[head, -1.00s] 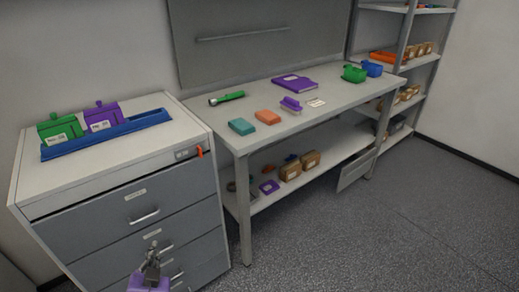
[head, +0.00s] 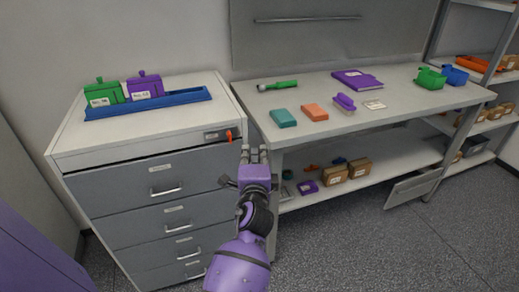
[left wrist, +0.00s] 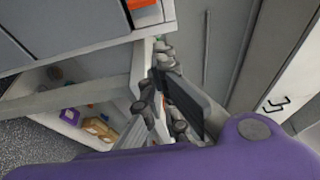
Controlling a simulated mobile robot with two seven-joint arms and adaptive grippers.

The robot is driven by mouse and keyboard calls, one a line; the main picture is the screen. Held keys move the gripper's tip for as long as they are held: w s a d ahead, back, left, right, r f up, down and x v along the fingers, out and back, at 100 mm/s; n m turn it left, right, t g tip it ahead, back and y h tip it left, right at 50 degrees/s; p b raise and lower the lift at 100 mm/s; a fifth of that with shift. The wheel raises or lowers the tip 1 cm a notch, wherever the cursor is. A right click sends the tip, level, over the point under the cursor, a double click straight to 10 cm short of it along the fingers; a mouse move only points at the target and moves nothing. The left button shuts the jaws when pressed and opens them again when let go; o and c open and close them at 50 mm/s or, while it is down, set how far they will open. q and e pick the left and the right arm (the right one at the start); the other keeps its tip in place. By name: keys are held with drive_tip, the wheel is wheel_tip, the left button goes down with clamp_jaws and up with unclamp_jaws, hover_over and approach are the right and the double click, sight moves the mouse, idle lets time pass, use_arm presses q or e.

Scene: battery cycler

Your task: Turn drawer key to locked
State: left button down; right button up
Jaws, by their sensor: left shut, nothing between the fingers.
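The drawer cabinet (head: 150,190) stands at the left with its grey drawers closed. The orange drawer key (head: 229,135) sticks out beside a small dark plate (head: 213,136) at the upper right of its front. Its turn position is too small to tell. My left gripper (head: 254,152) is shut and empty, a little below and right of the key and apart from it. In the left wrist view, the gripper (left wrist: 160,65) shows in the middle. An orange piece (left wrist: 142,5), probably the key, is cut off by the top edge. My right gripper is not in view.
A blue tray (head: 150,107) with green and purple boxes sits on the cabinet. The workbench (head: 310,128) to the right carries a flashlight, small blocks and a purple binder. Its corner and front leg are close to my left gripper. Floor in front is clear.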

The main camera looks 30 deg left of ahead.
sight(230, 137)
use_arm(q)
drive_tip(key=x, duration=0.9)
drive_tip(key=s+a+p, duration=0.1)
drive_tip(key=s+a, duration=0.1)
drive_tip(key=s, duration=0.1)
drive_tip(key=shift+s+p, duration=0.25)
drive_tip(key=shift+p, duration=0.1)
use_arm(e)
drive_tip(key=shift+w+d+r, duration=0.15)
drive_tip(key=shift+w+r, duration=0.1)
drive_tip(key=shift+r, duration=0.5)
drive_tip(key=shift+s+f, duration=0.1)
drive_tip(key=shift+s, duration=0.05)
